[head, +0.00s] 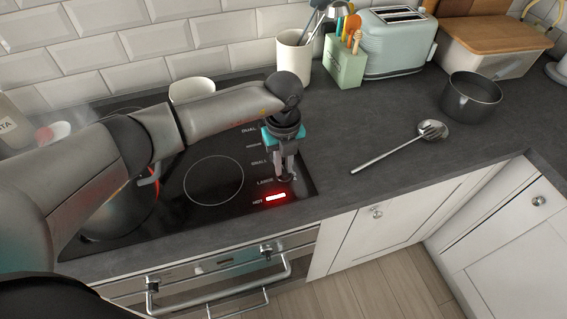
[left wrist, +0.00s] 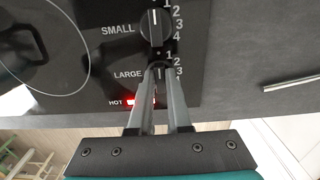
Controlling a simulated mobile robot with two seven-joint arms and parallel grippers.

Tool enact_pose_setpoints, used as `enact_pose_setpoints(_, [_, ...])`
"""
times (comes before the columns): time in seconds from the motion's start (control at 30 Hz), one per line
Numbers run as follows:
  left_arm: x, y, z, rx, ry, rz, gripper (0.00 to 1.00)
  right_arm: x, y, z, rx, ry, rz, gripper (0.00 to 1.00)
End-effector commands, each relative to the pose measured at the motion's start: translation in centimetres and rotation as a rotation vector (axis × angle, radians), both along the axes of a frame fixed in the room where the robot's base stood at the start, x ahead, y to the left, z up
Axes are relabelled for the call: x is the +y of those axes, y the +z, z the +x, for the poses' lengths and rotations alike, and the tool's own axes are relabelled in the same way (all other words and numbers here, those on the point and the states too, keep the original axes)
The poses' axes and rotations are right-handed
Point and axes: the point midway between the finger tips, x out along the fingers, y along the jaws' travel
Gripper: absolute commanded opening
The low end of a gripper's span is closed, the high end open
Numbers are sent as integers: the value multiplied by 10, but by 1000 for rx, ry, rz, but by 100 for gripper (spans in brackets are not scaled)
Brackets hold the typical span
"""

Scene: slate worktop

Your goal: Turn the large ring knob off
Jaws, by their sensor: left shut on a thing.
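The large ring knob (left wrist: 159,73) sits beside the printed word LARGE on the black glass hob (head: 246,197). My left gripper (head: 287,179) reaches down to the hob's right control strip in the head view. In the left wrist view its two fingers (left wrist: 160,69) are shut on the large ring knob, one on each side. The fingers partly cover the knob, and I cannot tell its exact setting. The red HOT light (head: 276,197) is lit. My right gripper is not in view.
The small ring knob (left wrist: 155,27) stands just beyond the gripped knob. A dark pan (head: 112,212) with a red glow beside it is on the hob's left, partly behind my arm. A slotted spoon (head: 395,149) and a saucepan (head: 471,97) lie to the right.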

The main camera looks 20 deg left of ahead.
Motion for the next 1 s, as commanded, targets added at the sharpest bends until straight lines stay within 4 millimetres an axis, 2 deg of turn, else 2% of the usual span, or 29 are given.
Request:
enact_pose_setpoints(0.03, [1, 1, 1, -4, 4, 0, 17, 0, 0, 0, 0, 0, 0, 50])
enact_pose_setpoints(0.3, [0, 0, 1, -2, 2, 0, 46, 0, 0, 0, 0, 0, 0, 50])
enact_pose_setpoints(0.63, [0, 6, 1, -3, 0, 0, 46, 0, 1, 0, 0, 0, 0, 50])
enact_pose_setpoints(0.77, [0, 25, 1, -5, 0, -2, 46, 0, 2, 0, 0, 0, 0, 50])
enact_pose_setpoints(1.0, [0, 82, 2, -8, -1, -1, 46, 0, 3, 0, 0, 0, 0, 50])
